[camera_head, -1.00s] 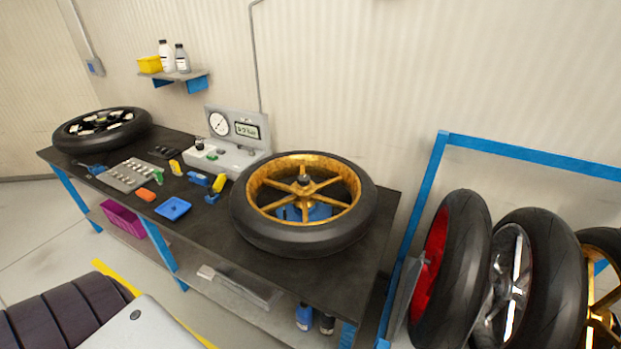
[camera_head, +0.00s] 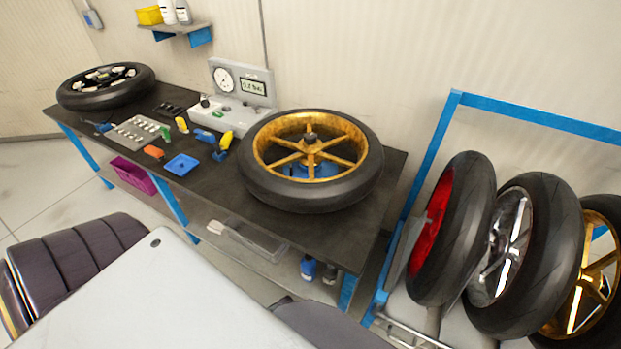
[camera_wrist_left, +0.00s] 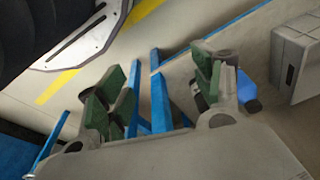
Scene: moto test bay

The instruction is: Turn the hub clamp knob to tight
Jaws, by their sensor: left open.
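The gold-spoked wheel (camera_head: 311,160) with a black tyre lies flat near the right end of the dark workbench (camera_head: 345,220). A small dark knob (camera_head: 310,138) stands at its hub, with blue parts of a stand showing between the spokes. I cannot read the knob's setting. My left gripper (camera_wrist_left: 160,100) shows in the left wrist view, its green-padded fingers wide apart with nothing between them. It points toward the floor and blue bench legs, away from the knob. Neither gripper shows in the head view.
A grey gauge unit (camera_head: 240,90) stands behind small tools and a blue tray (camera_head: 182,165) left of the wheel. Another wheel (camera_head: 105,85) lies at the bench's far left. A blue-framed rack (camera_head: 540,115) with several wheels stands right. A lower shelf (camera_head: 215,210) runs under the bench.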

